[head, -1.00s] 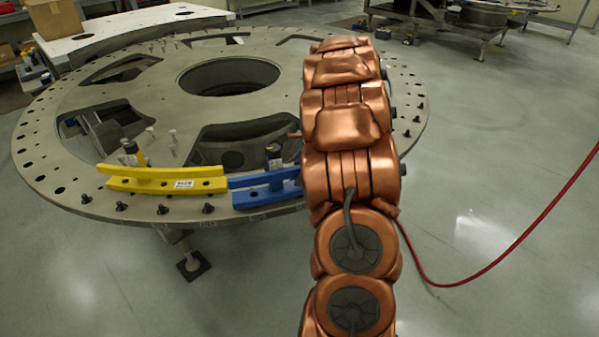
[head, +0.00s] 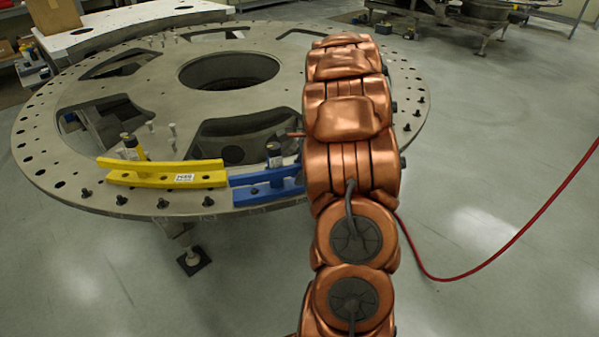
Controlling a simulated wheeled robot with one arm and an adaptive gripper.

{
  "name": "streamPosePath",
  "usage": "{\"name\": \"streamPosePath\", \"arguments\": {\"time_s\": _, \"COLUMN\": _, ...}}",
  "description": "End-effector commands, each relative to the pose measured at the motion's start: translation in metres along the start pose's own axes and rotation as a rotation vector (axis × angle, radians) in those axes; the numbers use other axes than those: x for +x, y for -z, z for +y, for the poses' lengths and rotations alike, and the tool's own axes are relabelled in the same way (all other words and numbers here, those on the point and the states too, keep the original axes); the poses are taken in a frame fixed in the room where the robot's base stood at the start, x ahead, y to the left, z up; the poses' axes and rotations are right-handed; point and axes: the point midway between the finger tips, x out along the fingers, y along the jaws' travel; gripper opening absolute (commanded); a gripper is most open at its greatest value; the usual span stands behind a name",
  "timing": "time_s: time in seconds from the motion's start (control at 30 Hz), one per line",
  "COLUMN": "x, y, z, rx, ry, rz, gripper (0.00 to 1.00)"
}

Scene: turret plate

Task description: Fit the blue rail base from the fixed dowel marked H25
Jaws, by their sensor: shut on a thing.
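The blue rail base (head: 262,190) lies along the near rim of the round turret plate (head: 185,117), just right of the yellow rail. Its right end goes behind my arm. A dark-topped upright pin (head: 274,155) stands at the blue rail; I cannot tell whether it passes through it. The yellow rail (head: 150,180) has a white label (head: 184,178), too small to read surely. My gripper is hidden behind my copper arm. I cannot tell which dowel is H25.
Several dark bolts (head: 163,203) stand along the plate's near rim, and thin light pins (head: 172,136) stand inside it. The plate has large openings. A red hose (head: 520,235) runs over the floor at right. A white table with a cardboard box (head: 57,15) is at back left.

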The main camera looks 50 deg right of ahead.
Motion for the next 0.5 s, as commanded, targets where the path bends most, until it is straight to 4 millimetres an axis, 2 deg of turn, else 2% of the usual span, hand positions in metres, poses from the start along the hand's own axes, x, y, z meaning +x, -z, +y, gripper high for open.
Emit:
{"name": "streamPosePath", "arguments": {"time_s": 0.03, "x": 0.006, "y": 0.0022, "z": 0.0028, "rx": 0.003, "ry": -0.012, "rz": -0.001, "gripper": 0.0}}
{"name": "streamPosePath", "arguments": {"time_s": 0.23, "x": 0.0068, "y": 0.0026, "z": 0.0035, "rx": 0.004, "ry": -0.014, "rz": -0.001, "gripper": 0.0}}
{"name": "streamPosePath", "arguments": {"time_s": 0.27, "x": 0.0068, "y": 0.0027, "z": 0.0036, "rx": 0.004, "ry": -0.014, "rz": -0.001, "gripper": 0.21}}
{"name": "streamPosePath", "arguments": {"time_s": 0.5, "x": 0.0046, "y": 0.002, "z": 0.0026, "rx": 0.003, "ry": -0.01, "rz": -0.001, "gripper": 0.46}}
